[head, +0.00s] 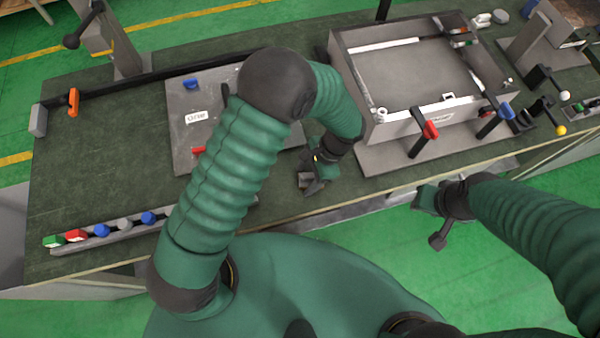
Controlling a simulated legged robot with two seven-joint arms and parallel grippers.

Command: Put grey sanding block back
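No piece is clearly recognisable as the grey sanding block. A small grey piece (124,224) sits between blue pieces in the rack (190,214) at the front left of the bench. A rounded grey piece (500,17) lies at the far right back. My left gripper (313,184) is low over the bench's front edge, right of the grey plate (188,130). Its fingers are small and dark, and I cannot tell whether they hold anything. My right gripper (432,220) is in front of the bench, over the green floor, with its fingers apart and empty.
An orange-handled tool (73,102) is at the left.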

